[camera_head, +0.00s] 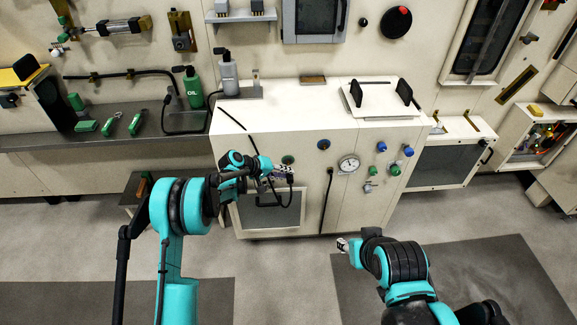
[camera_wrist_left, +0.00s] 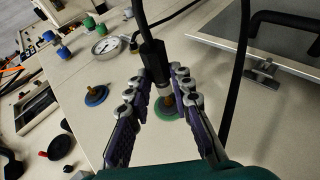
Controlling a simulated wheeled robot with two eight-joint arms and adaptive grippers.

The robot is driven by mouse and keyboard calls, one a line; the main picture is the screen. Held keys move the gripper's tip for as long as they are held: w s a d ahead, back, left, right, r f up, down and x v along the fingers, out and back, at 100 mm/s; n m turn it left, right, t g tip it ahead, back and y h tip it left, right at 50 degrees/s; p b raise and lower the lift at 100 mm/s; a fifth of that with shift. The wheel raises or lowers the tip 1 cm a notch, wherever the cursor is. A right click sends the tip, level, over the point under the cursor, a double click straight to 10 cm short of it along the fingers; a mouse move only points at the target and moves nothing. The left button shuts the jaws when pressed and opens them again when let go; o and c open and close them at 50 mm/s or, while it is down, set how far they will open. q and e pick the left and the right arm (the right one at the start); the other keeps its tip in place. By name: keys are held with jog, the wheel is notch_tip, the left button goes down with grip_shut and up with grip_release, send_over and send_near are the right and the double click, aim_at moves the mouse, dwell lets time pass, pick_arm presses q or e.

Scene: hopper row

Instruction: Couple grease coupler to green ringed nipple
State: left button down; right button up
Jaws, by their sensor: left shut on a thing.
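My left gripper (camera_head: 284,169) is in front of the white cabinet, and in the left wrist view (camera_wrist_left: 160,88) its fingers are shut on the grease coupler (camera_wrist_left: 152,55). The coupler is a black cylinder with a hose at its upper end. The green ringed nipple (camera_wrist_left: 166,112) lies right at the coupler's lower end, its brass stem partly hidden. I cannot tell whether the two touch or are coupled. The green ring also shows in the head view (camera_head: 288,159), just above the gripper. My right gripper (camera_head: 342,245) is low before the cabinet; its fingers are unclear.
A blue ringed nipple (camera_wrist_left: 96,95) sits beside the green one. A gauge (camera_head: 349,164) and several blue and green knobs are farther right on the cabinet (camera_head: 245,213). A black hose (camera_wrist_left: 237,75) crosses the panel near the gripper. A handled plate (camera_head: 383,102) lies on top.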

pick_arm(q)
jog(key=shift+w, duration=0.1)
jog(key=shift+w, duration=1.25)
jog(key=c, duration=1.3)
grip_release()
jog(key=v, duration=1.2)
